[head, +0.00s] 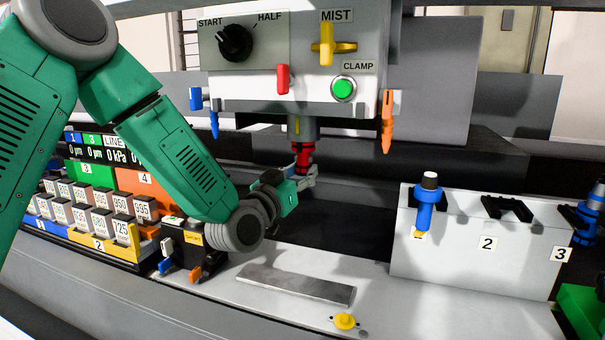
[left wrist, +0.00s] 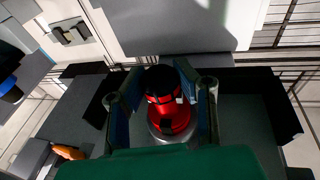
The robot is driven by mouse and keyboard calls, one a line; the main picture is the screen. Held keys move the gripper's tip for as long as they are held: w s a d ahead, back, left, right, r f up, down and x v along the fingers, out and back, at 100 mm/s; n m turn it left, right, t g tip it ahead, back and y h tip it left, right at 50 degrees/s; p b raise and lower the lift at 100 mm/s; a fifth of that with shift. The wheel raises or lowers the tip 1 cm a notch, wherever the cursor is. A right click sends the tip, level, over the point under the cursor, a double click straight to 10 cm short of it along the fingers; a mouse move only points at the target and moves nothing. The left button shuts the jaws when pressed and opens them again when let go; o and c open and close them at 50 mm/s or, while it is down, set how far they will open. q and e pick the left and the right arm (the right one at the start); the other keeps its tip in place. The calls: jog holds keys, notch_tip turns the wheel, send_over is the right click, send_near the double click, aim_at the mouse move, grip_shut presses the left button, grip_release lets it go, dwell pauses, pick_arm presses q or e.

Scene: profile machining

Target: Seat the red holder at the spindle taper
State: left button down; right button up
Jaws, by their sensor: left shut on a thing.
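The red holder (head: 302,156) is upright directly under the grey spindle nose (head: 302,129) in the head view. Its top touches or nearly touches the spindle; whether it is fully seated I cannot tell. My left gripper (head: 306,181) is shut around the holder from the lower left. In the left wrist view the red holder (left wrist: 168,112) sits between the two fingers (left wrist: 166,92), with a grey round part behind it. The green clamp button (head: 343,89) is on the machine head to the right of the spindle. My right gripper is not in view.
A rack (head: 470,250) at right has a blue holder (head: 427,205) at slot 1, an empty fork (head: 507,208) at slot 2 and another blue holder (head: 590,215) at slot 3. A flat metal bar (head: 295,284) and a yellow knob (head: 344,321) are on the bed in front.

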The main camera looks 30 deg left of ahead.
pick_arm(q)
jog(key=shift+d+r, duration=0.15)
jog(key=c, duration=1.3)
grip_release()
jog(key=shift+o, duration=0.6)
jog(key=shift+d, duration=0.1)
jog(key=shift+s+d, duration=0.1)
jog(key=shift+d, duration=0.15)
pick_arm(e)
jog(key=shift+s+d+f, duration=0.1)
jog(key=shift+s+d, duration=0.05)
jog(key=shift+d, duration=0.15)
pick_arm(q)
jog(key=s+f, duration=0.2)
jog(key=s, duration=0.9)
jog(key=shift+s+d+f, duration=0.15)
jog(key=shift+s+f, duration=0.05)
jog(key=shift+s, duration=0.1)
jog(key=shift+a, duration=0.2)
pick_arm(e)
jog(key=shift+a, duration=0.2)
